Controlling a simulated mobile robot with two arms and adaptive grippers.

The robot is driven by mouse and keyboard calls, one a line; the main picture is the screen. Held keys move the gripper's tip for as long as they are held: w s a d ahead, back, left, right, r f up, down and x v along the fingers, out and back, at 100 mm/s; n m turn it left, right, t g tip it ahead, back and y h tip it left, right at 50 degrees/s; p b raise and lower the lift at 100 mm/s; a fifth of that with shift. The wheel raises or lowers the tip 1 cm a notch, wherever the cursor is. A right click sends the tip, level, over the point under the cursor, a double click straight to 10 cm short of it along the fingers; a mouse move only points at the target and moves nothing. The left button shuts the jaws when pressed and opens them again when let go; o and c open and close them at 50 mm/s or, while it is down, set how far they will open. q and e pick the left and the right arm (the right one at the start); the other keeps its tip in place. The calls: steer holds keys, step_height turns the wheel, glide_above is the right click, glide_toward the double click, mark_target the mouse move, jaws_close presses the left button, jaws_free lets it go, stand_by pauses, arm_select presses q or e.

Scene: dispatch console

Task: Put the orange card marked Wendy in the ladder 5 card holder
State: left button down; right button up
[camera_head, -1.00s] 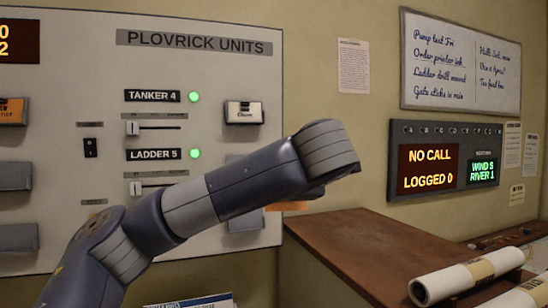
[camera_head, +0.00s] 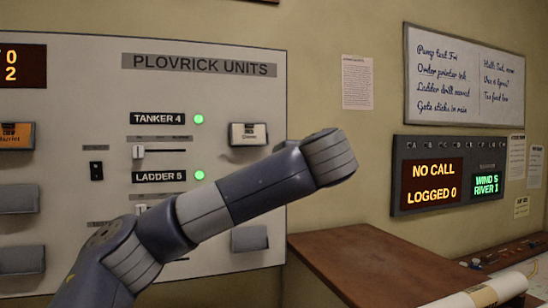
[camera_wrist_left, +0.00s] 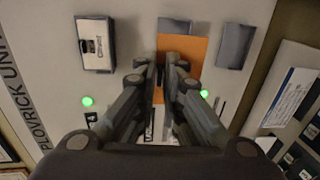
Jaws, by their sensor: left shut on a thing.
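My left gripper (camera_wrist_left: 160,68) is shut on an orange card (camera_wrist_left: 188,52) in the left wrist view. Any name on the card cannot be read. The card overlaps part of a grey holder (camera_wrist_left: 174,25), which lines up with the ladder 5 row; I cannot tell whether they touch. In the head view my left arm crosses the panel, hiding the gripper, card and that holder. The ladder 5 label (camera_head: 159,177) and its green light (camera_head: 199,175) show just above the arm. My right gripper is not in view.
The tanker 4 holder (camera_head: 248,134) above holds a white card. Another grey holder (camera_head: 250,238) below looks empty. A left-hand holder (camera_head: 16,135) has an orange card. A brown desk (camera_head: 385,262) with a paper roll (camera_head: 480,294) stands right of the panel.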

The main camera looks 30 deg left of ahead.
arm_select(q)
steer(key=p+x, duration=0.4)
steer(key=x, duration=0.9)
steer(key=shift+a+p, duration=0.25)
steer(key=shift+p, duration=0.15)
steer(key=shift+f, duration=0.1)
steer(key=c, duration=1.6)
jaws_free()
steer(key=shift+c, duration=0.2)
steer(key=v, duration=1.2)
steer(key=shift+w+f, duration=0.1)
